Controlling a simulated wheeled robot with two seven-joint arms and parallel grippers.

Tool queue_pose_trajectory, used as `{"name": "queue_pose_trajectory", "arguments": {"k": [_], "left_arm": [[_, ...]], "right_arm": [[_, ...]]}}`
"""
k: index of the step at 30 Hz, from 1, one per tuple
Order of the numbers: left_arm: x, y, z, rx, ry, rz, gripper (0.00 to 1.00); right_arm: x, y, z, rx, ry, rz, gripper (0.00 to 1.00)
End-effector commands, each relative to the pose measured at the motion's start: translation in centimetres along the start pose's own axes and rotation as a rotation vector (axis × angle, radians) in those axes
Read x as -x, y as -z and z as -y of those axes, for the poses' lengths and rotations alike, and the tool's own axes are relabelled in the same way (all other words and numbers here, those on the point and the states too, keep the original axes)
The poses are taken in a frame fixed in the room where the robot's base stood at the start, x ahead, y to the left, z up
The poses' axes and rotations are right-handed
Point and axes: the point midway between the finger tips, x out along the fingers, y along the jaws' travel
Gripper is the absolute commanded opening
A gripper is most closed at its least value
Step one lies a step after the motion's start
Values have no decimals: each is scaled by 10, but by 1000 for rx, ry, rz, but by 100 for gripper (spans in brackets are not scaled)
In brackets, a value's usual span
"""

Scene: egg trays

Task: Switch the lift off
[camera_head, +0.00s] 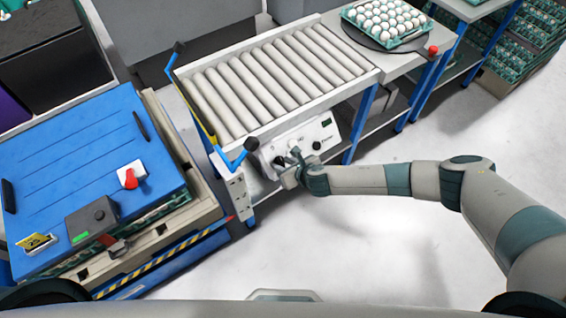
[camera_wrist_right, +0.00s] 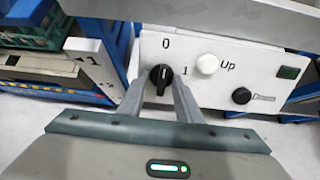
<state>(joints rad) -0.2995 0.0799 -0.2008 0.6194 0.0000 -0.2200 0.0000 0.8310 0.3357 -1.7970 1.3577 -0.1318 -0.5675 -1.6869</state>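The lift's white control panel (camera_head: 305,146) is on the front of the roller conveyor. In the right wrist view, the panel (camera_wrist_right: 213,95) carries a black rotary switch (camera_wrist_right: 160,77) marked 0 above and 1 at its right. Its exact setting is hard to read. My right gripper (camera_head: 284,166) is at the panel's left part. In the right wrist view, the gripper (camera_wrist_right: 159,88) is open, its two fingers on either side of the switch with small gaps. A white button (camera_wrist_right: 207,64) labelled Up and a black knob (camera_wrist_right: 241,96) are to the right. My left gripper is not in view.
The conveyor (camera_head: 280,75) has bare rollers. An egg tray (camera_head: 385,24) stands on a table at the back right. A blue-topped unit (camera_head: 90,170) with a red-and-white switch (camera_head: 130,177) stands at the left. The floor (camera_head: 320,240) in front is clear.

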Motion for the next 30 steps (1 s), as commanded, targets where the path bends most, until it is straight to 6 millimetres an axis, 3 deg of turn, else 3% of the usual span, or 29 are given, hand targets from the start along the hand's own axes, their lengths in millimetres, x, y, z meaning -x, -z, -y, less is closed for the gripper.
{"name": "queue_pose_trajectory", "arguments": {"k": [18, 30], "left_arm": [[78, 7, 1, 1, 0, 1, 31], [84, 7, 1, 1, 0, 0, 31]], "right_arm": [[78, -4, 2, -1, 3, -1, 31], [86, -1, 2, 0, 3, 1, 31]]}}
